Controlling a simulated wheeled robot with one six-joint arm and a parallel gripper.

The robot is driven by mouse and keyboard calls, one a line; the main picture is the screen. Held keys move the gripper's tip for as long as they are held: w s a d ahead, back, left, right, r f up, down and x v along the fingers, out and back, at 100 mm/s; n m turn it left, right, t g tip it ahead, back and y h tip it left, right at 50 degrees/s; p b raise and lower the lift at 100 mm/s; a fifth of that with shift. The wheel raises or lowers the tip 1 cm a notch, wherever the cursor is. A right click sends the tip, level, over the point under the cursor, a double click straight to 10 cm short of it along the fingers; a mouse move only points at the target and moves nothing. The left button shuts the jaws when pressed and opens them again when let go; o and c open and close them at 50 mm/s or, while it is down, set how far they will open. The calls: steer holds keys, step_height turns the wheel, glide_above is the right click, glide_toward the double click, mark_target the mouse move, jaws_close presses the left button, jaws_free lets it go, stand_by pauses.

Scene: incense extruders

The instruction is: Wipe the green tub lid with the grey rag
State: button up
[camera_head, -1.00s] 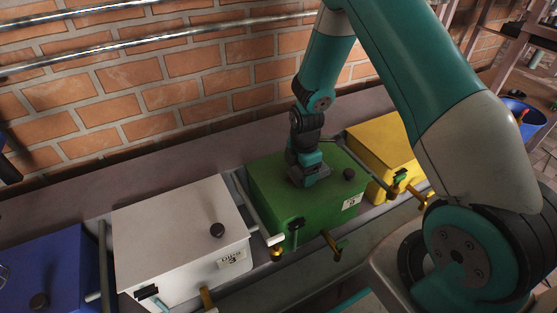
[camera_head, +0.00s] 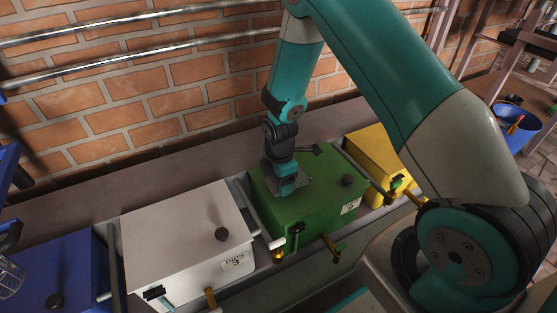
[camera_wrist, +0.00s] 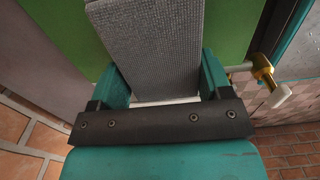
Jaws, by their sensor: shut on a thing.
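The green tub lid (camera_head: 325,178) is the flat top of the green tub, with a round dark knob (camera_head: 347,180) near its right front corner. My gripper (camera_head: 288,184) points down over the left part of the lid. In the wrist view my gripper (camera_wrist: 160,90) is shut on the grey rag (camera_wrist: 150,45), a woven grey block between its teal fingers. Green surface (camera_wrist: 232,28) shows beside the rag there. The rag is hard to make out in the head view, and I cannot tell whether it touches the lid.
A white tub (camera_head: 185,235) stands left of the green one, a blue tub (camera_head: 60,265) farther left and a yellow tub (camera_head: 385,155) to the right. Taps and pipes stick out in front. A brick wall (camera_head: 150,100) with metal pipes (camera_head: 130,55) rises behind.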

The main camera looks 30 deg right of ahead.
steer(key=shift+r+p, duration=2.4)
steer(key=shift+r, duration=0.3)
